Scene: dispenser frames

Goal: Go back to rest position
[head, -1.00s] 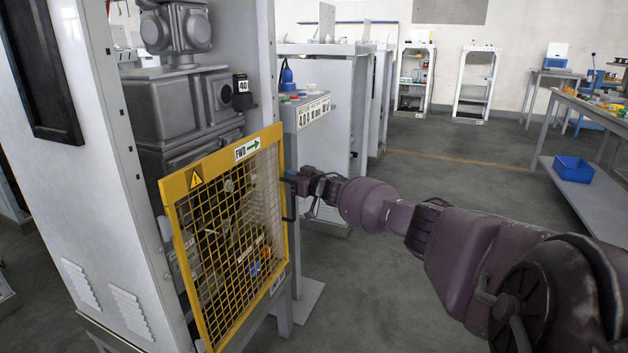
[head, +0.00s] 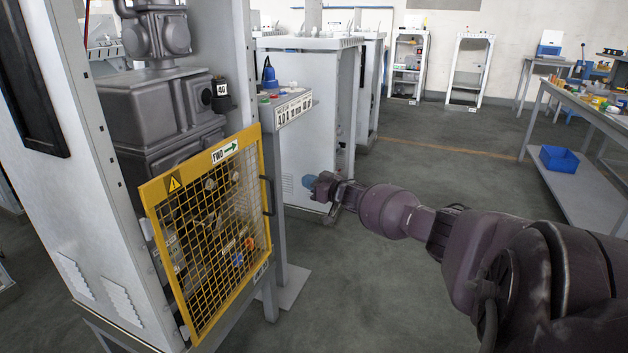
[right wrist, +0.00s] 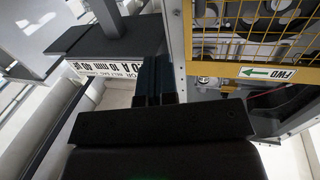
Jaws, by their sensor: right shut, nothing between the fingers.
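My right gripper (head: 311,182) is in the middle of the head view, to the right of the yellow mesh guard door (head: 263,150) and apart from its dark handle (head: 268,195). The gripper is shut with nothing in it. In the right wrist view its dark fingers (right wrist: 153,80) lie close together, with the yellow guard (right wrist: 235,70) at the upper right. My left gripper is not in view.
The grey dispenser cabinet (head: 60,210) stands at the left, with a control box (head: 290,106) on a post beside it. More cabinets (head: 300,75) stand behind. A bench (head: 595,115) with a blue bin (head: 558,158) is at the right. Open floor (head: 420,150) lies between.

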